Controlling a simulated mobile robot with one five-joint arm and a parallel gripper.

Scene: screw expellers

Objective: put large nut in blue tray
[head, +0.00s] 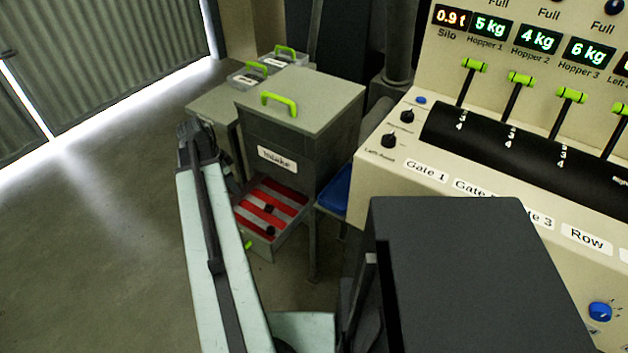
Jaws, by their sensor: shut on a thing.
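A blue tray (336,188) shows in part between the grey intake box and the control console; the console and box hide much of it. An open drawer (258,240) with a red and grey striped floor stands below the intake box. Two small dark pieces (269,209) lie in it, too small to tell whether either is a nut. I cannot make out a large nut anywhere. My pale arm rises at the left of the drawer to a dark joint; my gripper is not seen past it.
The grey intake box (300,120) has a green-handled lid. Smaller lidded boxes (283,58) stand behind it. The console (480,165) with green-tipped levers fills the right. A dark box-shaped block (470,270) covers the lower middle. Open floor (110,200) lies at the left.

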